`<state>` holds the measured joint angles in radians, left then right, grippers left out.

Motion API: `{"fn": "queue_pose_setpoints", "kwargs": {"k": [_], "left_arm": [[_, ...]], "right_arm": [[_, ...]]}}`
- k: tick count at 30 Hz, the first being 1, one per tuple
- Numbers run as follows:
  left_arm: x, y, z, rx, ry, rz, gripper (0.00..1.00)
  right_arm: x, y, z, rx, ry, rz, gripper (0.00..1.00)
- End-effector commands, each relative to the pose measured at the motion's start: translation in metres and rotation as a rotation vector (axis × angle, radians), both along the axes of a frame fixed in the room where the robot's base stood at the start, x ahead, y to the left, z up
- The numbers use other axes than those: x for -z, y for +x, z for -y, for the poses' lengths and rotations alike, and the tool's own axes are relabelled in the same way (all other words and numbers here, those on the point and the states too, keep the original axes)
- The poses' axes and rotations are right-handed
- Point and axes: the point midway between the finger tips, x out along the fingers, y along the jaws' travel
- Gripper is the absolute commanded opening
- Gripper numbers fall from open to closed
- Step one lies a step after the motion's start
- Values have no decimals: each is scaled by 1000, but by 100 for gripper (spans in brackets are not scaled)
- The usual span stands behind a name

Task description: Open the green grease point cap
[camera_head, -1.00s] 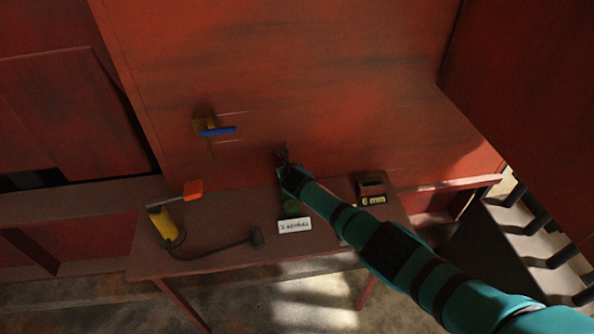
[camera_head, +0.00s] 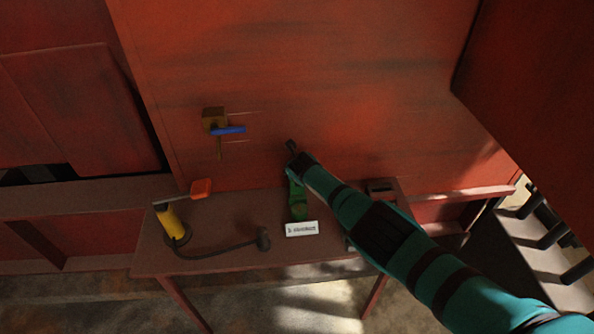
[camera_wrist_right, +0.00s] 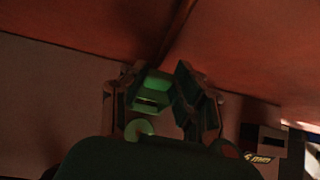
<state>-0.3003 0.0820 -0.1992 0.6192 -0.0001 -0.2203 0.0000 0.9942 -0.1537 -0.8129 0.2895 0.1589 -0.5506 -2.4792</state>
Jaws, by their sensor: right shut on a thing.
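The green grease point with its cap (camera_head: 297,190) stands on the bench top, behind a white label. Its green part shows as a tall strip below my right gripper (camera_head: 293,150). In the right wrist view, a green box-like piece, the cap (camera_wrist_right: 152,88), sits between the two fingers of my right gripper (camera_wrist_right: 165,95), which is shut on it. A rounder green part (camera_wrist_right: 138,128) shows nearer the camera. My wrist and fingers hide part of the grease point, so how far the cap is tilted is hard to tell. My left gripper is not in view.
A white label (camera_head: 302,229) stands in front of the grease point. A yellow cylinder (camera_head: 172,222) with an orange-tipped lever and a dark hose is at the bench's left. A blue-handled valve (camera_head: 228,130) is on the red wall. A dark box (camera_head: 382,187) is to the right.

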Motion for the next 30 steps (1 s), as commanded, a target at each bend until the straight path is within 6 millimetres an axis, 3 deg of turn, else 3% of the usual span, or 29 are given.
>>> {"fn": "queue_pose_setpoints", "kwargs": {"k": [2,3,7,19,30], "left_arm": [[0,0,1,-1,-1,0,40],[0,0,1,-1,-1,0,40],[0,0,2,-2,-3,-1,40],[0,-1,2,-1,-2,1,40],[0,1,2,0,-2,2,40]], "right_arm": [[-2,1,0,-1,2,5,0],[-2,1,0,-1,2,5,34],[-1,1,0,0,2,4,51],[-2,0,0,0,1,2,52],[-17,-14,2,1,2,3,52]]}}
